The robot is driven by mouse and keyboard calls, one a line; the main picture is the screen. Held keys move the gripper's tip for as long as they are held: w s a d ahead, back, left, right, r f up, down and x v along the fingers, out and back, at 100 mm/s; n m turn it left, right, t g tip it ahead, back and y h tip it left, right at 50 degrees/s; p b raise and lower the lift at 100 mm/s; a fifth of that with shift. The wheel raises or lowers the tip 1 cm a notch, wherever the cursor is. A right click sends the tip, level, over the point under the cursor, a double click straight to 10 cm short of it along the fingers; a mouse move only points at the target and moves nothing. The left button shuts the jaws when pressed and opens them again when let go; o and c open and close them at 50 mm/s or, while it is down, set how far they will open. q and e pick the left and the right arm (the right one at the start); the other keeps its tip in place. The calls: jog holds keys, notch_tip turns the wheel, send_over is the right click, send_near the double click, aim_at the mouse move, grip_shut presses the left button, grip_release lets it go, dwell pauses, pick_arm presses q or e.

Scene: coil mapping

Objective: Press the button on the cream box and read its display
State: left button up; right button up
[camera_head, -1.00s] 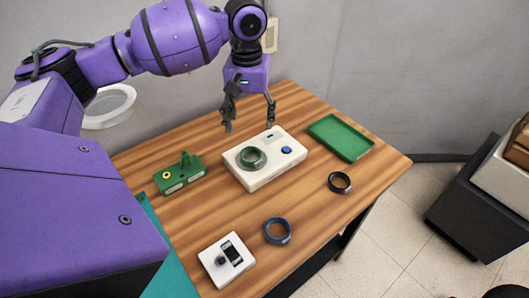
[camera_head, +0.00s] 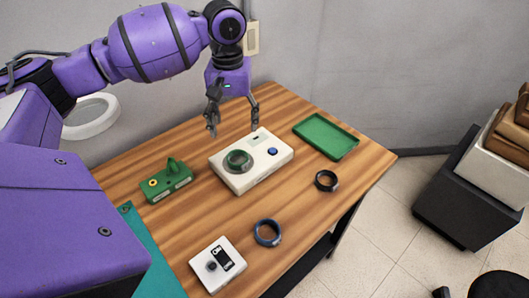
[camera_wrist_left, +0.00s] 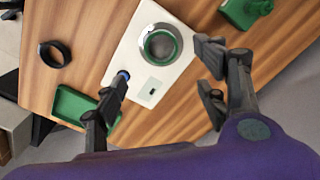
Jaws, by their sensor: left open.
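The cream box (camera_head: 260,163) lies on the wooden table with a dark green ring (camera_head: 239,161) on its top. Its blue button (camera_head: 272,151) is on the right part of the top, and a small display (camera_head: 255,138) sits near the far edge. The display is too small to read. My left gripper (camera_head: 234,130) is open and empty above the far side of the box. In the left wrist view, one finger of the gripper (camera_wrist_left: 165,72) overlaps the area beside the button (camera_wrist_left: 124,74); contact cannot be told. The display also shows there (camera_wrist_left: 151,91). My right gripper is out of view.
A green tray (camera_head: 326,151) is to the right of the box, and a green block fixture (camera_head: 168,184) to the left. A black ring (camera_head: 326,181), a blue ring (camera_head: 267,233) and a white device (camera_head: 218,265) lie nearer. Bare wood separates them.

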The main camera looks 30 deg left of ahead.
pick_arm(q)
grip_shut()
dwell(1.4)
